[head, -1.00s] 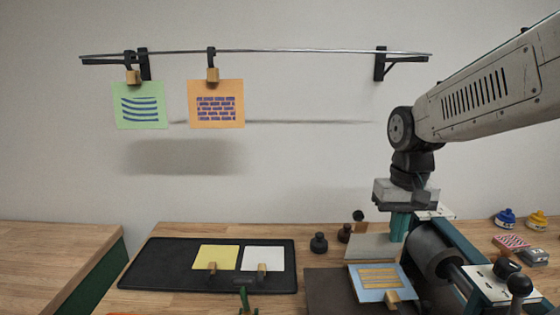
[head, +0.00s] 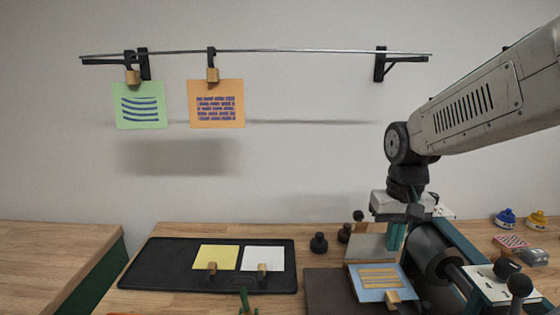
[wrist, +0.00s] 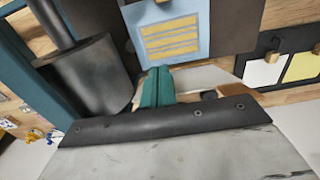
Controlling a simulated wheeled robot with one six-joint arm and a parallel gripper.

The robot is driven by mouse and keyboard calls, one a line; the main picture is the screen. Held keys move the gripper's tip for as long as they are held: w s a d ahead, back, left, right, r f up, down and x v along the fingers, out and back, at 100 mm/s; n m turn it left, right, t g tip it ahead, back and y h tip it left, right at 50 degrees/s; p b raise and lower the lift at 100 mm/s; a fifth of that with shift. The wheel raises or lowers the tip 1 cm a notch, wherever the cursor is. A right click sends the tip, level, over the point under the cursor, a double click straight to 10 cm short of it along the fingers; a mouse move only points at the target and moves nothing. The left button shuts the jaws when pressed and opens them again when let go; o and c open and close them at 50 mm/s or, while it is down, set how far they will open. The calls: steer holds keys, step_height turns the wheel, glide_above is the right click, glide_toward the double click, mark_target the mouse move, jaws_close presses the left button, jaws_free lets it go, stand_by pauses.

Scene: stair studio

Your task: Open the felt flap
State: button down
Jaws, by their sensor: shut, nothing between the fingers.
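The press has a dark bed (head: 328,290) with a blue card (head: 370,294) bearing a yellow print, uncovered on it. A pale grey panel (head: 368,246), which looks like the felt flap, is behind the card at the bed's far edge. I cannot tell its exact tilt. In the wrist view a pale strip (wrist: 205,78) beside my fingers may be the same flap. My gripper (head: 394,246) is above the far end of the bed, beside the flap. Its teal fingers (wrist: 157,80) are together and empty. Contact with the flap cannot be told.
The dark roller (head: 436,248) and its teal frame stand close right of my gripper. A black tray (head: 160,270) with yellow and white cards lies left. Small dark knobs (head: 319,243) stand behind the bed. Two cards hang from the wall rail (head: 300,51).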

steer(key=shift+w+r, duration=0.1)
steer(key=shift+w, duration=1.75)
steer(key=shift+s+r, duration=0.35)
steer(key=shift+r, duration=0.65)
steer(key=shift+s+r, duration=0.3)
steer(key=shift+r, duration=0.7)
steer(key=shift+s+r, duration=0.35)
steer(key=shift+r, duration=0.65)
